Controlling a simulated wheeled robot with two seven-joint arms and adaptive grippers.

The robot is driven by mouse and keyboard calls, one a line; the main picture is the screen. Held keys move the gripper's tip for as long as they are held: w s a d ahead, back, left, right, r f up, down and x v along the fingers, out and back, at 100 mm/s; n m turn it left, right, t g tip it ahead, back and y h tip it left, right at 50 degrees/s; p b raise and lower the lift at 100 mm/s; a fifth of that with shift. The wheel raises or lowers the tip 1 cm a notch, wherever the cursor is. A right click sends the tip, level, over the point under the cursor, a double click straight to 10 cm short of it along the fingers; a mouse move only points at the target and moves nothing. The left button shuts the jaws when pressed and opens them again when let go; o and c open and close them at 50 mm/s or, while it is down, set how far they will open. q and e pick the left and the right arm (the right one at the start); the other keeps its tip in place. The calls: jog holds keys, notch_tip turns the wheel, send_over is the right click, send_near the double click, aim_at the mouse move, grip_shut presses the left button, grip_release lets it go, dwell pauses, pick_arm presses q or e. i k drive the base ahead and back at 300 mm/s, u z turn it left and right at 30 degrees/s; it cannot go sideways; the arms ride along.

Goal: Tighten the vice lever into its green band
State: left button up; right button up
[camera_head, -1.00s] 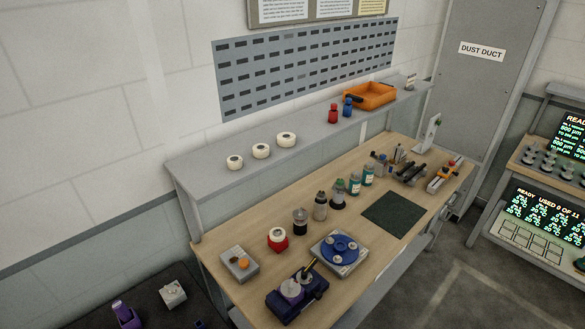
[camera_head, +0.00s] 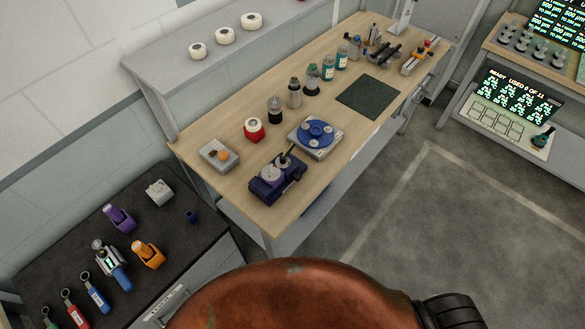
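Neither of my grippers shows in the head view. At the far end of the wooden workbench (camera_head: 222,125) stands a dark, low device (camera_head: 384,53) that may be the vice. Beside it is a longer grey device (camera_head: 419,58) with orange and red parts on top. At this size I cannot tell which one is the vice, and I cannot make out a lever or a green band.
A dark green mat (camera_head: 368,96), a blue round fixture (camera_head: 317,133), a purple device (camera_head: 278,177) and several bottles stand on the bench. A black-topped cabinet (camera_head: 190,247) with tools is at lower left. The floor (camera_head: 370,215) to the right is open.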

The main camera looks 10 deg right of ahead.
aim_at(283, 157)
jog(key=u, duration=2.25)
jog(key=k, duration=0.85)
jog(key=z, duration=1.05)
jog(key=i, duration=0.5)
jog(key=z, duration=0.1)
